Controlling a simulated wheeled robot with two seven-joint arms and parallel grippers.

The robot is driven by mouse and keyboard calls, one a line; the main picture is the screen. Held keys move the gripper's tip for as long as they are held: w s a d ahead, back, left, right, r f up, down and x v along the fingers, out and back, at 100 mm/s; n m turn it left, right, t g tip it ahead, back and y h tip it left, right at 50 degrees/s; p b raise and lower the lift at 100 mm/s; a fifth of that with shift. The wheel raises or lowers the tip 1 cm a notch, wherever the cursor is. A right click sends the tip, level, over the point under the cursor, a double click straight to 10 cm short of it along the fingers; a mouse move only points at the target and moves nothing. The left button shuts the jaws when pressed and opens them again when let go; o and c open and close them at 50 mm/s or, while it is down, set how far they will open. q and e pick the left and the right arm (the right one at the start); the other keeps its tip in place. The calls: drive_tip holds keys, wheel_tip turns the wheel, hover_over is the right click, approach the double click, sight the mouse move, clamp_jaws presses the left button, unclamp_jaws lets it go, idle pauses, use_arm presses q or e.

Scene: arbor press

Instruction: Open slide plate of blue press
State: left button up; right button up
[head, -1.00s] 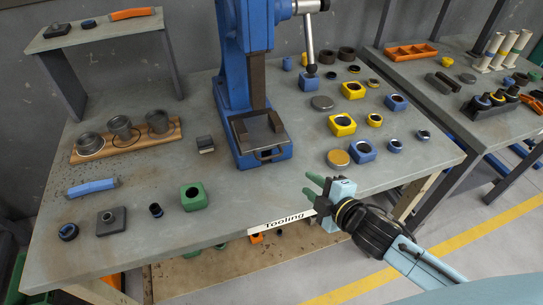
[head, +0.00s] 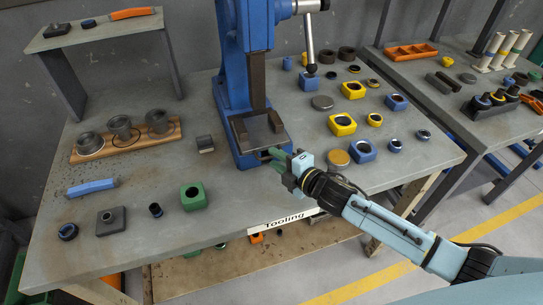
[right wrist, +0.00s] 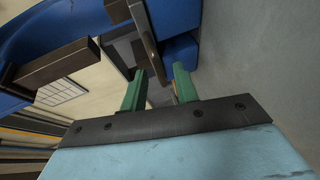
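The blue press (head: 231,85) stands at the middle of the table, with its dark ram above the base. The slide plate (head: 257,130) lies in the base between two dark blocks. Its front handle is mostly hidden by my right gripper (head: 272,160) in the head view. In the right wrist view the handle (right wrist: 147,38) is a dark bar whose end reaches toward the gap between the green fingers. My right gripper (right wrist: 159,88) is open, its fingers apart; I cannot tell whether they touch the handle. My left gripper is not in view.
A green block (head: 193,196) and a wooden tray (head: 127,142) with metal cups are on the left. The table's front left is partly clear.

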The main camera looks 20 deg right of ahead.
sight(262, 137)
drive_tip(key=shift+x, duration=1.35)
drive_tip(key=shift+c, duration=0.3)
drive_tip(key=c, duration=0.5)
drive_tip(key=shift+s+f, duration=0.15)
clamp_jaws()
